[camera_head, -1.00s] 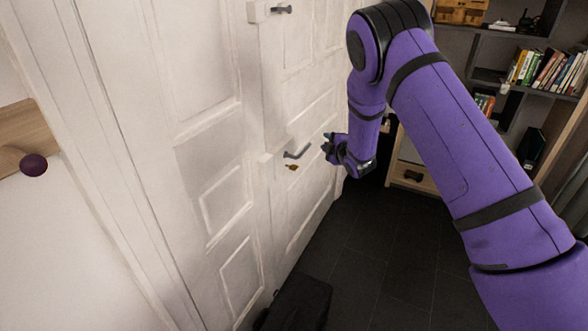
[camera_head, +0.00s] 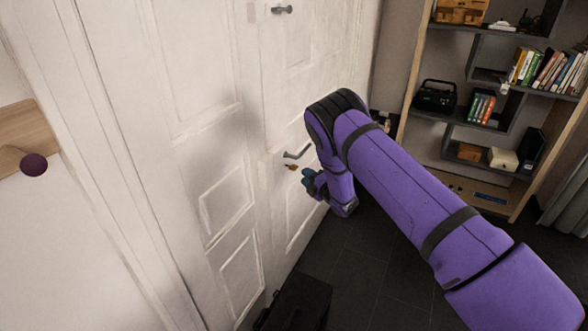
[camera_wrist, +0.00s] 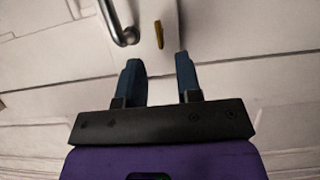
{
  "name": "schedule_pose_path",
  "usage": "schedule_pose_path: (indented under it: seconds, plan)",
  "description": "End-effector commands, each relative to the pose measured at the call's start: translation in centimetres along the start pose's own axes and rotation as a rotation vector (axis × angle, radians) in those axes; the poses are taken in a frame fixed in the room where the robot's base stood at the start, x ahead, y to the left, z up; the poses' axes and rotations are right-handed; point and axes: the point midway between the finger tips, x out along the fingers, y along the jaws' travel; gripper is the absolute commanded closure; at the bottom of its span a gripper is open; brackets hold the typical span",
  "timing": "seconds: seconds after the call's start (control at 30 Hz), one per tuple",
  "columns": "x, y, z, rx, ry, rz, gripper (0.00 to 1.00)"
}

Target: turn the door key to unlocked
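The brass door key (camera_head: 291,167) sits in the white door (camera_head: 225,195), just below the grey lever handle (camera_head: 297,153). In the wrist view the key (camera_wrist: 159,34) shows as a narrow gold upright shape beside the handle (camera_wrist: 124,30). My gripper (camera_head: 306,177) is close to the key, to its right and a little lower in the head view. In the wrist view my gripper (camera_wrist: 158,62) has its two blue fingers apart, with nothing between them. The key lies beyond the fingertips, roughly in line with the gap, and is not touched.
A second handle (camera_head: 282,9) is higher on the door. A dark box (camera_head: 300,303) stands on the floor at the door's foot. A bookshelf (camera_head: 470,100) is at the right. Dark floor (camera_head: 375,270) lies open between door and shelf.

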Motion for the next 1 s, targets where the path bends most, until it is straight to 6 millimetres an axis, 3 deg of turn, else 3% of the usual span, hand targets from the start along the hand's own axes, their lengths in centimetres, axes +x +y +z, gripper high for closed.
schedule_pose_path:
  seconds: [0.2,0.4,0.87,1.0]
  plan:
    - [4.0,0.0,0.0,-0.001,0.002,0.002,0.68]
    - [6.5,0.0,0.0,0.0,0.001,0.001,0.68]
    - [7.6,0.0,0.0,0.0,-0.001,-0.001,0.68]
    - [7.6,0.0,0.0,0.0,-0.001,-0.001,1.0]
